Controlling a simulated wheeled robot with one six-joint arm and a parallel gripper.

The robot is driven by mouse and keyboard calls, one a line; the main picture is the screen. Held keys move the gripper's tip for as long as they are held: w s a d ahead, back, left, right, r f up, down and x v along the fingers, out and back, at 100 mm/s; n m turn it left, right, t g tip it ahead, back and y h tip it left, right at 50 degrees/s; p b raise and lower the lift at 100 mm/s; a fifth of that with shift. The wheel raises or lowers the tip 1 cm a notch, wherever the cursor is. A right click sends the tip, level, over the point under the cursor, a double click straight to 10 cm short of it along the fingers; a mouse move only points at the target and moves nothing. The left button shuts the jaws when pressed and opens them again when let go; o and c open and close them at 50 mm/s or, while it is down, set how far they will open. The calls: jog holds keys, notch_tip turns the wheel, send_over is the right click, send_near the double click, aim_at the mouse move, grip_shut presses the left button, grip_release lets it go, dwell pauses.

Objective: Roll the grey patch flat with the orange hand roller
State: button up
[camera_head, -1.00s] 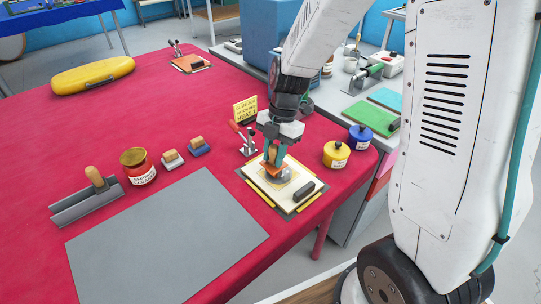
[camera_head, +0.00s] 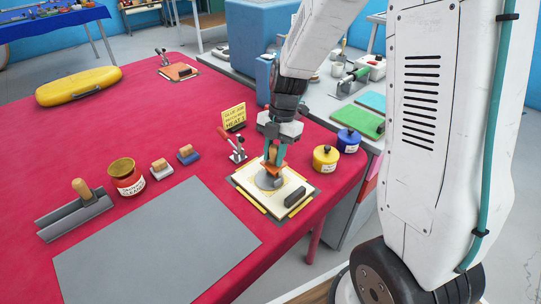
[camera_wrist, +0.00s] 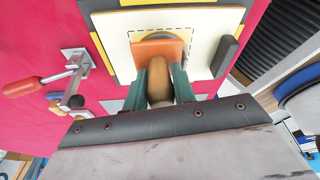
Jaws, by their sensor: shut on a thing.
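My gripper (camera_head: 275,153) is shut on the wooden handle of the orange hand roller (camera_head: 271,167). In the wrist view the tan handle stands between my two green fingers (camera_wrist: 160,85), with the roller's orange part (camera_wrist: 158,48) beyond them. The round grey patch (camera_head: 269,182) lies on a cream board (camera_head: 246,181) on the red table. The roller is over the patch's far part, and the near part shows in front of it. I cannot tell whether the roller touches the patch. In the wrist view the roller hides most of the patch.
A black block (camera_head: 295,197) sits on the board's right side. A red-handled clamp (camera_head: 235,147) and a yellow sign (camera_head: 233,117) stand behind left. Yellow (camera_head: 325,158) and blue (camera_head: 348,140) pots stand right. A grey sheet (camera_head: 155,245) lies left.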

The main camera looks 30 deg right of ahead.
jog(key=shift+d, duration=0.2)
jog(key=shift+s+a+f, duration=0.1)
jog(key=shift+s+a, duration=0.2)
jog(key=shift+a, duration=0.65)
jog(key=shift+s+a+r, duration=0.1)
jog(key=shift+s+a, duration=0.2)
jog(key=shift+a, duration=0.65)
jog(key=shift+s+a+f, duration=0.1)
jog(key=shift+s+a, duration=0.2)
jog(key=shift+a, duration=0.65)
notch_tip(320, 180, up, 7)
